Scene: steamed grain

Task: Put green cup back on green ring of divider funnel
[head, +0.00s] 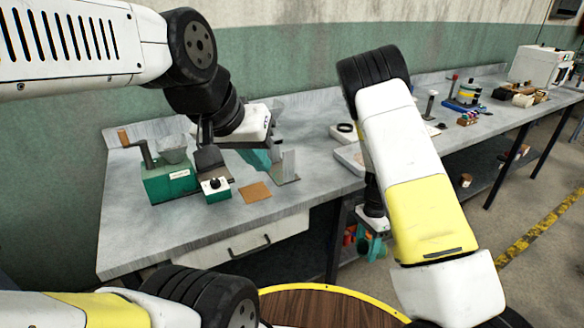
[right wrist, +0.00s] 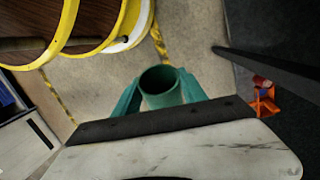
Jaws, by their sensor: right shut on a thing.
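The green cup (right wrist: 161,87) is held between the two teal fingers of my right gripper (head: 372,246), its round mouth facing the right wrist camera. In the head view this gripper hangs low in front of the bench's front edge, below the bench top. My left gripper (head: 258,160) is over the bench, near a small upright grey plate; its teal fingers are partly hidden, so I cannot tell whether they are open or shut. I cannot make out the divider funnel or its green ring; my arms cover part of the bench.
White trays (head: 350,157) lie partly behind my right arm. A dark bar (right wrist: 275,68) shows right of the cup.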

